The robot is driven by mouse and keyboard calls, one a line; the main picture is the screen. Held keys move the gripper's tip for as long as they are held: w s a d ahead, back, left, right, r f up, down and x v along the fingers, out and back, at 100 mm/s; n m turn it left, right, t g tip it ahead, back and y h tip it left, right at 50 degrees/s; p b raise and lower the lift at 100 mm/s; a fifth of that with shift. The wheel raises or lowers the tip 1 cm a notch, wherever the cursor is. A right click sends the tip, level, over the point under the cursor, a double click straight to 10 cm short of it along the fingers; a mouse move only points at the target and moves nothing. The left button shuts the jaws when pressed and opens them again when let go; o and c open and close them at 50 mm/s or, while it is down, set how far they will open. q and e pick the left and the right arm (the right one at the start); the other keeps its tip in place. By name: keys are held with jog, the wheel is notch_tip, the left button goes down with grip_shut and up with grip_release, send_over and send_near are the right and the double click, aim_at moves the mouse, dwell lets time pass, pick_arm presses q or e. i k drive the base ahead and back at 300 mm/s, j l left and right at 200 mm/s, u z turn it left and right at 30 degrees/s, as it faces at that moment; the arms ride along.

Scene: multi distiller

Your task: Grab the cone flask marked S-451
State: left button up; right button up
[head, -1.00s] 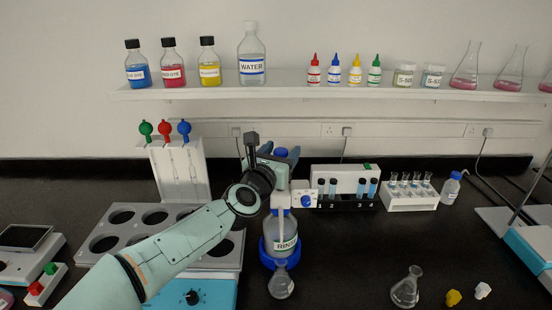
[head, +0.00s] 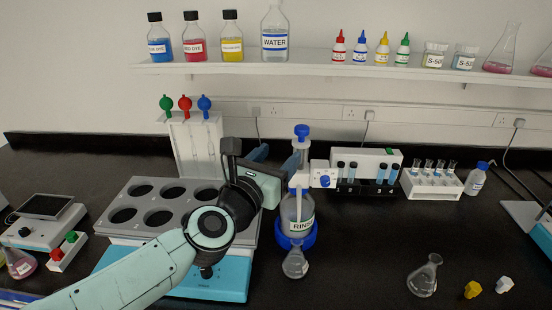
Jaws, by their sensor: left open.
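Several cone flasks are in view, and I cannot read S-451 on any of them. One with pink liquid and a white label (head: 20,263) stands at the left edge, partly cut off. An empty-looking clear flask (head: 424,276) stands on the bench at the right. A small flask (head: 295,263) stands in front of the rinse bottle. A flask with pink liquid (head: 501,51) is on the shelf, with another partly cut off at the right edge. My left gripper (head: 274,157) is open and empty, above the bench just left of the rinse dispenser, pointing away. My right gripper is not in view.
The rinse bottle (head: 297,215) with a blue base stands beside my left gripper. A grey block with round wells (head: 147,217) lies under my left arm. Tube racks (head: 432,186) stand behind. The black bench between rinse bottle and right flask is clear.

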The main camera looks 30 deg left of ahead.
aim_at(295, 264)
jog(key=k+l, duration=0.1)
jog(key=k, duration=0.9)
